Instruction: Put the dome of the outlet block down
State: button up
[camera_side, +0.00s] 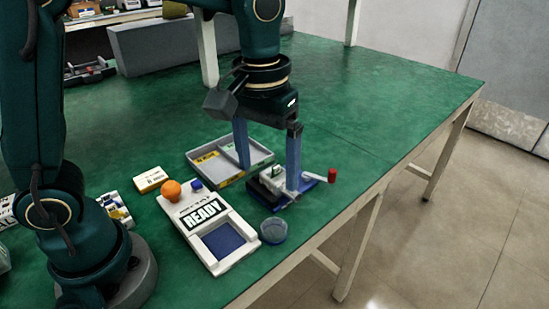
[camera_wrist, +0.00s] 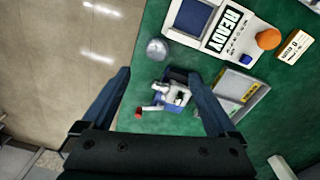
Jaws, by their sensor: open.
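My gripper (camera_side: 268,176) is open, pointing down, with its two blue fingers apart. In the wrist view its fingertips (camera_wrist: 160,80) stand on either side of a small white and black block (camera_wrist: 174,93). Nothing is visibly held.
The white READY unit (camera_side: 232,256) has a blue recessed pad, an orange ball (camera_side: 171,190) and a blue knob (camera_side: 196,184). A grey tray (camera_side: 230,180) lies behind the gripper. A yellow and white box (camera_side: 150,179) lies at left. The green table (camera_side: 400,90) is clear at right.

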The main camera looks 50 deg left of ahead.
jog(key=s+a+r+m+t, duration=0.1)
jog(key=s+a+t, duration=0.4)
jog(key=s, duration=0.5)
jog(key=shift+a+r+m, duration=0.25)
jog(key=shift+m, duration=0.65)
